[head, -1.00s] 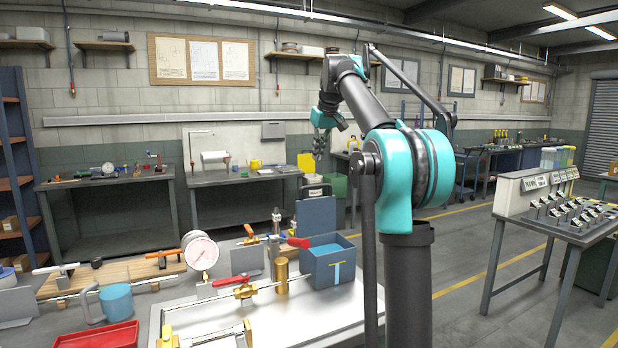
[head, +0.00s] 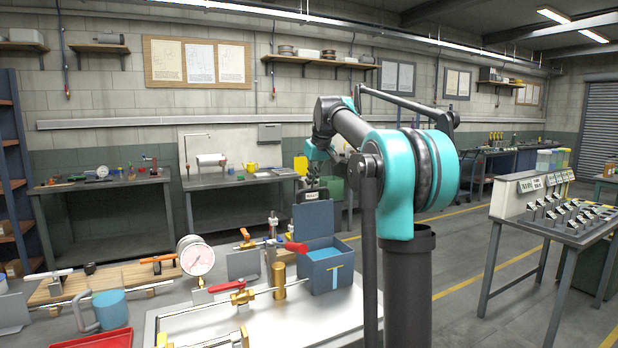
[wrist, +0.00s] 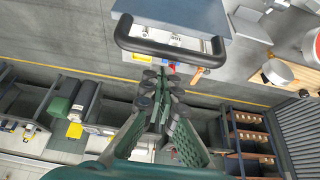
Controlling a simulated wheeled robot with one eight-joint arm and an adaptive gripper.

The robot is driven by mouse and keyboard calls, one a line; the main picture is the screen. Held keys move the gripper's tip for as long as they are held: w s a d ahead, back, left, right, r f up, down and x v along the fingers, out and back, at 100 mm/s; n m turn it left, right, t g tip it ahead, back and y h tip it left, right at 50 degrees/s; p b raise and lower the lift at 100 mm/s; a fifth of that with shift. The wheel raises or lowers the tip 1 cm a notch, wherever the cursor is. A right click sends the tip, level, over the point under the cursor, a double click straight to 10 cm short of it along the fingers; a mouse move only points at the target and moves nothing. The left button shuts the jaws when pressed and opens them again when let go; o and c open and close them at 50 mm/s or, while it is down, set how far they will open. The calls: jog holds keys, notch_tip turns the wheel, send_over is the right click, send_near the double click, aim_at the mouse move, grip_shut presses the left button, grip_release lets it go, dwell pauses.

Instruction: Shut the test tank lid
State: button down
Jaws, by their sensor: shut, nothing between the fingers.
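The blue-grey test tank (head: 329,276) stands on the white bench panel with water inside. Its lid (head: 313,224) stands upright, open, along the tank's back edge. The lid's dark handle sits at its top, close to my gripper in the head view. My gripper (head: 313,181) is shut and empty, just above the top of the lid. In the wrist view the black bar handle (wrist: 168,48) and part of the blue lid (wrist: 185,15) lie ahead of my gripper (wrist: 160,90). The fingertips look apart from the handle, but the exact gap is hard to judge.
A dial gauge (head: 196,256), a red-handled valve (head: 294,247) and a brass cylinder (head: 279,281) stand left of the tank. A blue mug (head: 111,308) is at the front left. A table of switches (head: 568,222) is at right. Floor between is clear.

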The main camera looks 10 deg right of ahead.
jog(key=shift+s+d, duration=0.2)
jog(key=shift+s, duration=0.35)
jog(key=shift+s, duration=0.1)
jog(key=shift+s+d+t, duration=0.25)
jog(key=shift+s+t, duration=0.15)
jog(key=shift+s, duration=0.3)
jog(key=s+d+f+t+y, duration=0.25)
jog(key=s+f+t, duration=0.3)
jog(key=s, duration=0.35)
jog(key=s+d+f+t+y, duration=0.2)
jog(key=s+d+f+t, duration=0.15)
jog(key=s+t, duration=0.35)
jog(key=s+f, duration=0.4)
jog(key=f, duration=0.3)
jog(key=shift+d+f+g, duration=0.25)
jog(key=shift+f+g, duration=0.1)
jog(key=shift+f, duration=0.05)
jog(key=shift+w+r+h, duration=0.1)
jog(key=shift+r+h, duration=0.05)
jog(key=shift+h, duration=0.1)
